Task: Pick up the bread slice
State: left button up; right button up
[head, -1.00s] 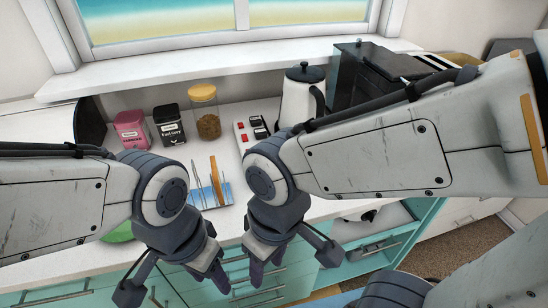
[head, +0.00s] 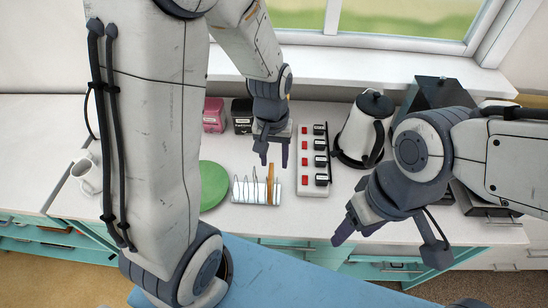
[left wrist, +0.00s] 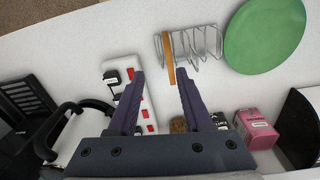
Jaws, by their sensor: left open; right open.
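The bread slice (head: 270,184) is a thin brown slice standing on edge in a wire toast rack (head: 245,191) on the white counter. The left wrist view shows it edge-on (left wrist: 168,55) at the end of the rack (left wrist: 208,40). My left gripper (head: 274,162) is open and empty, just behind and above the rack. In the left wrist view its fingertips (left wrist: 160,72) point toward the bread, which appears nearer the right finger; I cannot tell whether they touch. My right gripper (head: 390,248) is open and empty at the counter's front edge, right of the rack.
A green plate (head: 213,186) lies left of the rack. A white power strip (head: 312,183) with red switches and black plugs lies right of it, then a white kettle (head: 363,130). Pink (head: 214,115) and black (head: 242,115) canisters stand behind. A white mug (head: 86,174) stands at left.

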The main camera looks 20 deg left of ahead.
pick_arm(q)
jog(key=w+a+n+p, duration=0.1)
jog(key=a, duration=0.1)
send_over(270, 175)
notch_tip(270, 175, down, 5)
jog(key=shift+a+f+p, duration=0.2)
jog(key=shift+f+p, duration=0.05)
jog(key=shift+p, duration=0.4)
jog(key=shift+w+d+f+p, duration=0.1)
jog(key=shift+f+p, duration=0.15)
jog(key=shift+f, duration=0.9)
jog(key=shift+w+d+f+p, duration=0.1)
jog(key=shift+f+p, duration=0.1)
jog(key=shift+f, duration=0.95)
jog(key=shift+s, duration=0.1)
pick_arm(e)
notch_tip(270, 175, up, 4)
jog(key=shift+r, duration=0.2)
pick_arm(q)
jog(key=shift+c, duration=0.3)
grip_shut()
